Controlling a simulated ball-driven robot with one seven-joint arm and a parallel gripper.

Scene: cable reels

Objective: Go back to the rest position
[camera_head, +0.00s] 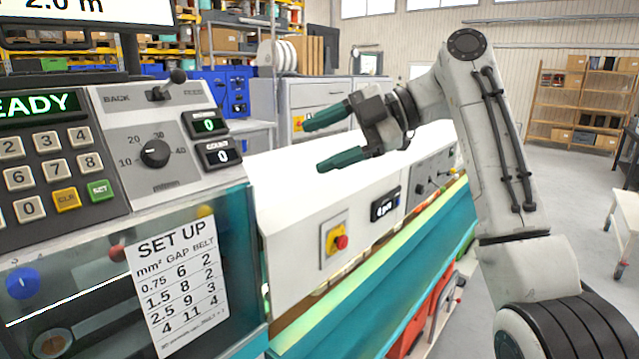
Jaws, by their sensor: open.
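My gripper (325,142) is in the middle of the head view, its two teal fingers spread apart and pointing left. Nothing is between the fingers. My arm rises at the right and bends at the top, so the gripper hangs in front of the long white machine housing (290,205). The gripper looks apart from the control panel (160,140) at the left, with a gap between them in the picture. I cannot tell how far it is from the white housing behind it.
The panel carries a keypad (52,168), a black knob (155,153), a lever (175,80) and a set-up sheet (175,285). A red stop button (341,242) sits on the housing's front. Shelving (580,105) stands far right, with open floor before it.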

